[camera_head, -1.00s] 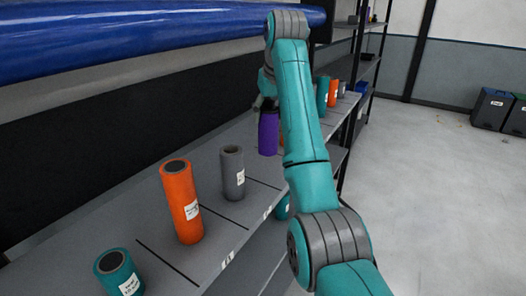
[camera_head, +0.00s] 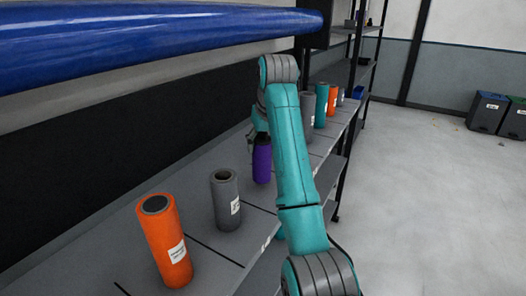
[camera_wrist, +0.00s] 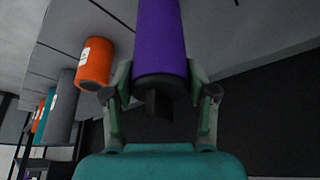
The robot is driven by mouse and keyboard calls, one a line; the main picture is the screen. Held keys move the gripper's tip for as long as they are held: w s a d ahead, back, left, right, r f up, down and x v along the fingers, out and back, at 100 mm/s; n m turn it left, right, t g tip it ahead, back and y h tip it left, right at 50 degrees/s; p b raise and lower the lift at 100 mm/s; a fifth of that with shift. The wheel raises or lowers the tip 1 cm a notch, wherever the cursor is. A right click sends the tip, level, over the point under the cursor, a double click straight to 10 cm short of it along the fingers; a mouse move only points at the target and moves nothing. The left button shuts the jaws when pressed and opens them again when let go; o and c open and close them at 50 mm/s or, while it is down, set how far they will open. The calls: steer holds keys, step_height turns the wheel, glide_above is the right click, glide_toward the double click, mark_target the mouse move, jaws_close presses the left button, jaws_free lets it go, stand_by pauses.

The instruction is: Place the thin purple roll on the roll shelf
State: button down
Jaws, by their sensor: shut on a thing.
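The thin purple roll (camera_head: 262,160) is upright at the roll shelf (camera_head: 200,262), behind my arm in the head view. In the wrist view the purple roll (camera_wrist: 160,40) sits between the two fingers of my gripper (camera_wrist: 161,88), which is shut on it. In the head view my gripper (camera_head: 256,135) is at the top of the roll, partly hidden by my arm. I cannot tell whether the roll's lower end touches the shelf.
A grey roll (camera_head: 225,200) and an orange roll (camera_head: 164,240) stand on the near shelf. Farther along stand another grey roll (camera_head: 308,115), a teal roll (camera_head: 322,104) and an orange roll (camera_head: 333,98). A large blue roll (camera_head: 160,35) hangs above. Black lines divide the shelf.

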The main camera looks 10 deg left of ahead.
steer(key=shift+f, duration=1.35)
steer(key=shift+c, duration=1.7)
jaws_free()
